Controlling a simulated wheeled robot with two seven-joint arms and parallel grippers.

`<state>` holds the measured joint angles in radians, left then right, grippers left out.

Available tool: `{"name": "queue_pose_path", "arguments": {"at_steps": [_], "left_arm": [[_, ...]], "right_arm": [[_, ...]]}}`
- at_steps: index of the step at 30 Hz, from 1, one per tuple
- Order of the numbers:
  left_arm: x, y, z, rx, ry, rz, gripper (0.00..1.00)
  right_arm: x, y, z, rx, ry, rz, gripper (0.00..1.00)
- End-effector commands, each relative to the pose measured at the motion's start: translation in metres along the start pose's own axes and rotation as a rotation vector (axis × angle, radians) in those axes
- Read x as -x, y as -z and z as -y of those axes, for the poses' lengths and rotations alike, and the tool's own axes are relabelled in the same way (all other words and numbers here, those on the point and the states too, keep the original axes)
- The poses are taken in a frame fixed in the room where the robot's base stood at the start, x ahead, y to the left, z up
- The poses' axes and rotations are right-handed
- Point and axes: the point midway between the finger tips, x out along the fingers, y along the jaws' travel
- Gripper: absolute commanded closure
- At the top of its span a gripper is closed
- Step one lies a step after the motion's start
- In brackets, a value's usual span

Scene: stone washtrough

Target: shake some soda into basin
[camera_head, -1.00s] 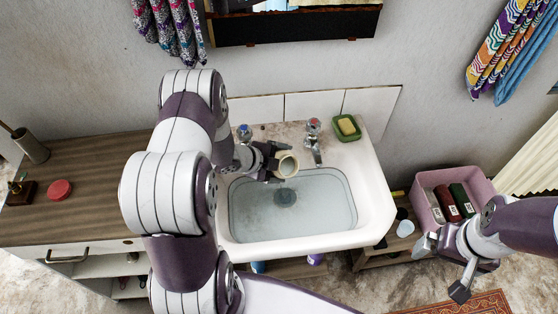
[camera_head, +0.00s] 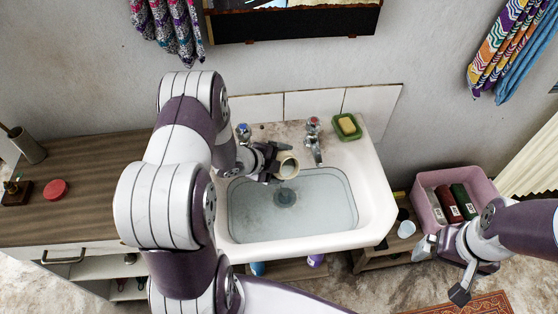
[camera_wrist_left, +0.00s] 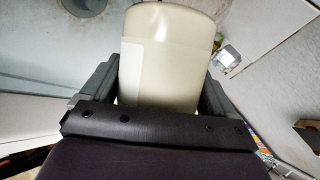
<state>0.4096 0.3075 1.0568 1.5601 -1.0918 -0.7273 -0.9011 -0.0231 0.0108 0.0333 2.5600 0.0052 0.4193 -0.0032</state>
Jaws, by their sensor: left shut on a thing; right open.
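My left gripper (camera_head: 270,162) is shut on a cream cylindrical container (camera_head: 287,167), which I take to be the soda. The container is tilted, with its round end facing the head camera, and is held over the back of the basin (camera_head: 255,222). In the left wrist view the container (camera_wrist_left: 165,55) fills the space between the two fingers. The basin is white and holds water above a dark drain. Whether any powder is coming out cannot be told. My right gripper (camera_head: 462,270) is open and empty, right of the basin and apart from it.
Two taps (camera_head: 313,140) stand at the basin's back rim, close to the held container. A green soap dish (camera_head: 346,127) with yellow soap sits at the back right corner. A pink crate (camera_head: 425,208) with bottles stands right. A wooden counter (camera_head: 95,190) lies left.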

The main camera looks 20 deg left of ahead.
Motion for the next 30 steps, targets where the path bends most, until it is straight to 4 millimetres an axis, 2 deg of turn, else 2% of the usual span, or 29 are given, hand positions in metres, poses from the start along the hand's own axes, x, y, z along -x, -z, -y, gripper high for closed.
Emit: {"name": "queue_pose_path", "arguments": {"at_steps": [8, 21, 30], "left_arm": [[0.0, 0.0, 0.001, -0.004, 0.004, 0.002, 0.61], [-0.003, -0.002, -0.002, -0.06, 0.027, 0.047, 0.61], [-0.002, -0.001, -0.001, -0.075, 0.033, 0.059, 0.61]], "right_arm": [[-0.002, 0.0, 0.0, 0.0, 0.0, 0.0, 0.0], [-0.019, -0.002, 0.0, 0.0, 0.0, 0.0, 0.0], [-0.021, -0.003, 0.0, 0.0, 0.0, 0.0, 0.0]]}}
